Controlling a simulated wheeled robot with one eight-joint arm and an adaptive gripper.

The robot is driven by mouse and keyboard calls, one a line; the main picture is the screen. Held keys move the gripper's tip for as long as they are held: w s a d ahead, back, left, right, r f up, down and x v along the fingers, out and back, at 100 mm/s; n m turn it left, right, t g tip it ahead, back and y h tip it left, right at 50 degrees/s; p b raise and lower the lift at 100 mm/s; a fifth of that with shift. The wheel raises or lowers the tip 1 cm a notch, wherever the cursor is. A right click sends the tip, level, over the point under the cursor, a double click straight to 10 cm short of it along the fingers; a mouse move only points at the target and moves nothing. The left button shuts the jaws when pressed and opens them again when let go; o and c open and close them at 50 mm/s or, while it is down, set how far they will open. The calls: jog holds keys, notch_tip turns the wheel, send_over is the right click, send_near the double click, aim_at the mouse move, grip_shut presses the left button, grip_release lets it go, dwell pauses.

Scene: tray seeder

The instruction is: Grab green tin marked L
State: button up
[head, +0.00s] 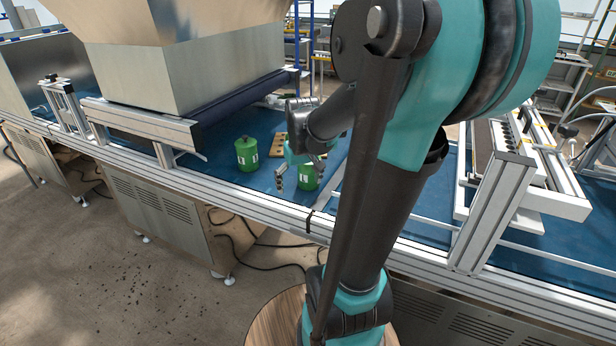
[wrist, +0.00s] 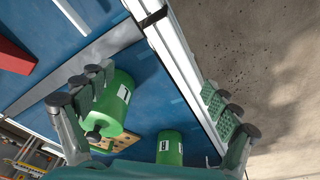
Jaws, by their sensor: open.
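Two green tins with white labels stand on the blue belt. The nearer tin (head: 307,178) is at my gripper (head: 299,175); the other tin (head: 247,154) stands to the left, apart from it. In the wrist view my gripper (wrist: 160,100) is open, with nothing between the fingertips. The larger tin (wrist: 119,104) shows behind the left finger, which covers part of it; I cannot tell whether they touch. The smaller tin (wrist: 168,150) is lower, between the fingers. The label letters are too small to read.
A wooden piece with holes (head: 278,143) lies on the belt behind the tins. A metal rail (head: 235,193) runs along the belt's front edge. A large metal hopper (head: 185,70) stands at the left. A red object (wrist: 14,60) is at the wrist view's upper left.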

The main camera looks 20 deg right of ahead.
notch_tip(320, 180, up, 10)
jog(key=n+g, duration=0.1)
jog(key=g, duration=0.1)
send_over(309, 173)
jog(key=w+d, duration=0.1)
jog(key=w, duration=0.2)
jog(key=shift+r, duration=0.2)
jog(key=shift+w+d+r, duration=0.15)
jog(key=shift+w+d, duration=0.1)
notch_tip(309, 173, down, 11)
jog(key=shift+a+f, duration=0.15)
jog(key=shift+f, duration=2.9)
jog(key=shift+c, duration=0.5)
jog(key=c, duration=1.4)
